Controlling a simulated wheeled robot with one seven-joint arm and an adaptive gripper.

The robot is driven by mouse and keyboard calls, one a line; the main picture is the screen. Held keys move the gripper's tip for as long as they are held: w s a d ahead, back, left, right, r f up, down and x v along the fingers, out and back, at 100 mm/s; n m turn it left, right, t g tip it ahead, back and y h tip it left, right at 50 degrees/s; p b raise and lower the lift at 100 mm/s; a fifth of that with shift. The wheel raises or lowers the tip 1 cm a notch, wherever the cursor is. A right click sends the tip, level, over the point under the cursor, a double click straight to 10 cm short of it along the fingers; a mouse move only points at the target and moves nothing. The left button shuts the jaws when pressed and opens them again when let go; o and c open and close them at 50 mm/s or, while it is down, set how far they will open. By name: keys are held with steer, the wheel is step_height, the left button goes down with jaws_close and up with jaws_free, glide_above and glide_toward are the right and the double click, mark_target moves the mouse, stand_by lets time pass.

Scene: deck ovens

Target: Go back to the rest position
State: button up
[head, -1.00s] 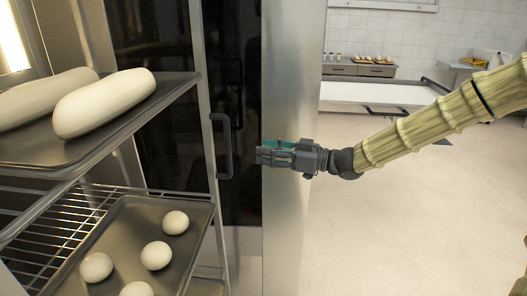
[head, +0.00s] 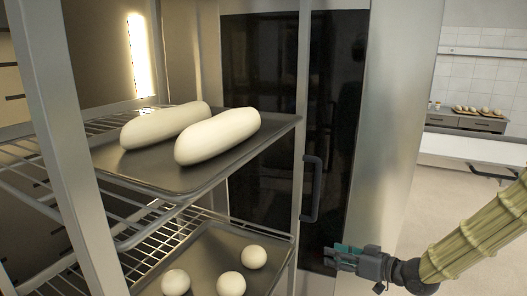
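My gripper (head: 343,258) is in the lower right of the head view, at the end of my ribbed arm.
A steel rack (head: 75,165) at left holds an upper tray (head: 165,176) with two long dough loaves (head: 217,136) and a lower tray (head: 204,248) with several dough balls (head: 230,283). A counter with buns (head: 470,121) stands far right. Pale floor (head: 445,195) at right looks clear.

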steer(key=s+a+f+m+g+h, duration=0.1)
steer(key=s+f+h, duration=0.1)
steer(key=s+f, duration=0.45)
steer(key=s+f+m+g+h, duration=0.1)
steer(key=s+f+m+g, duration=0.15)
steer(key=f, duration=0.65)
steer(key=s+a+f+m+g+h, duration=0.1)
steer(key=s+f+h, duration=0.1)
steer(key=s+f, duration=0.5)
steer(key=s+d+f+g+h, duration=0.1)
steer(key=s+f, duration=0.3)
steer(key=s, duration=0.4)
steer(key=s+d+f+m+g+h, duration=0.1)
steer(key=s+f+g+h, duration=0.1)
steer(key=s+f, duration=0.3)
steer(key=s+d+f+g+h, duration=0.1)
steer(key=s+f+g+h, duration=0.1)
steer(key=s, duration=0.9)
step_height(320, 180, down, 3)
steer(key=shift+s+r+g, duration=0.2)
steer(key=shift+s+g, duration=0.1)
steer(key=shift+g, duration=0.15)
steer(key=shift+d+m, duration=0.1)
steer(key=shift+m, duration=0.15)
